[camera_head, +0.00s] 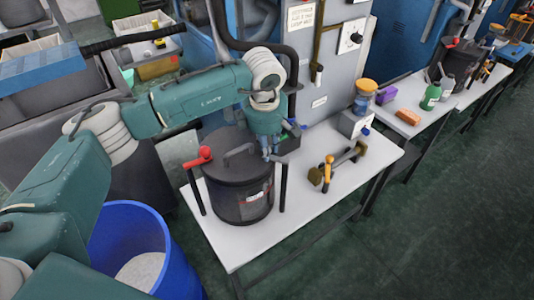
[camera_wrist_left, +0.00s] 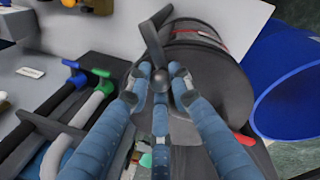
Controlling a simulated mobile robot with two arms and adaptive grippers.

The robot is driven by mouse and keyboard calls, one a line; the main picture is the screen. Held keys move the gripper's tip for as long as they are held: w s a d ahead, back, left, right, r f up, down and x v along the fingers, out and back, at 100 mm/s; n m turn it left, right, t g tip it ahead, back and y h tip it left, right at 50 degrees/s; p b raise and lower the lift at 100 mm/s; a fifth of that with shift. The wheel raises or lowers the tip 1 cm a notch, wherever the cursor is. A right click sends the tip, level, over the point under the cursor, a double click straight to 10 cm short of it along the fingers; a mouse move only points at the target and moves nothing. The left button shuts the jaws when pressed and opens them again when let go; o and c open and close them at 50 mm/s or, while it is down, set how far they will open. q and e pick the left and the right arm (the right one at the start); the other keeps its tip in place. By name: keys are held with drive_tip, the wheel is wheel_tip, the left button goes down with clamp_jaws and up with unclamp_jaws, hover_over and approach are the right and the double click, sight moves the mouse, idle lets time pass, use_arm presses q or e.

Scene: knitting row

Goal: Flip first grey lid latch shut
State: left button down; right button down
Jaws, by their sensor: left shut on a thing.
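A dark grey pot (camera_head: 238,190) with a lid and a loop handle stands on the white table in the head view. It also shows in the wrist view (camera_wrist_left: 222,75). A dark grey lever, the grey lid latch (camera_wrist_left: 155,45), stands beside the pot in the wrist view. My left gripper (camera_wrist_left: 158,84) is shut on this latch at its lower end. In the head view my left gripper (camera_head: 269,152) is at the right edge of the lid and hides most of the latch. My right gripper is not in view.
A red-knobbed lever (camera_head: 200,156) is at the pot's left side. A blue bin (camera_head: 130,235) stands left of the white table (camera_head: 235,248). A brass-coloured tool (camera_head: 327,172) lies right of the pot. A grey machine cabinet (camera_head: 325,75) rises behind.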

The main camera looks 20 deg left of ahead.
use_arm(q)
drive_tip(key=shift+r, duration=0.1)
drive_tip(key=c, duration=1.6)
unclamp_jaws()
drive_tip(key=shift+o, duration=0.2)
wheel_tip(320, 180, up, 12)
drive_tip(key=s, duration=0.2)
drive_tip(key=shift+s+d+f, duration=0.1)
drive_tip(key=shift+f, duration=0.1)
